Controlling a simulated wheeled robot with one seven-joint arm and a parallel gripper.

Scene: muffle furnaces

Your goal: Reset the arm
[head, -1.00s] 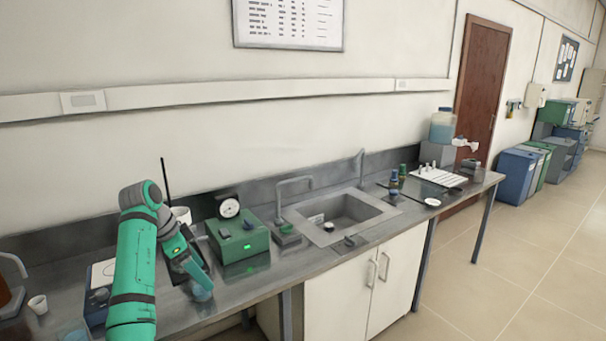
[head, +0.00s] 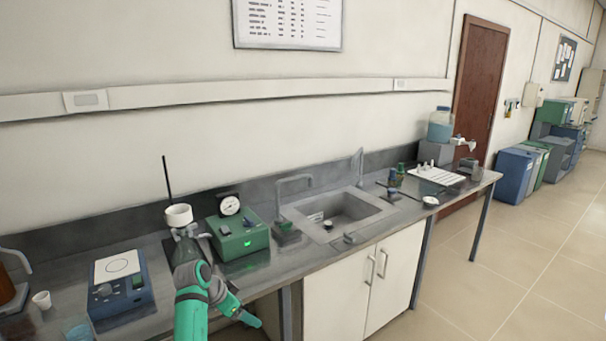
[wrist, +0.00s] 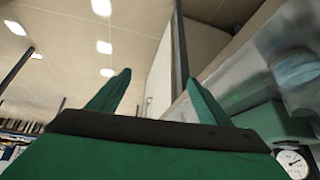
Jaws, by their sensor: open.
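My arm is at the lower middle of the head view, folded low in front of the bench (head: 150,270). My gripper (head: 252,320) points down and right by the bench's front edge; its fingertips are small there. In the wrist view my gripper (wrist: 158,92) has its two green fingers spread apart, with nothing between them. Beyond them are the ceiling and a wall.
A glass vessel with a white top (head: 179,215) stands behind my arm, partly hidden. Beside it are a green box (head: 240,243) with a gauge (head: 229,205) and a blue hotplate-like device (head: 120,286). The sink (head: 345,208) is farther right. The floor at right is clear.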

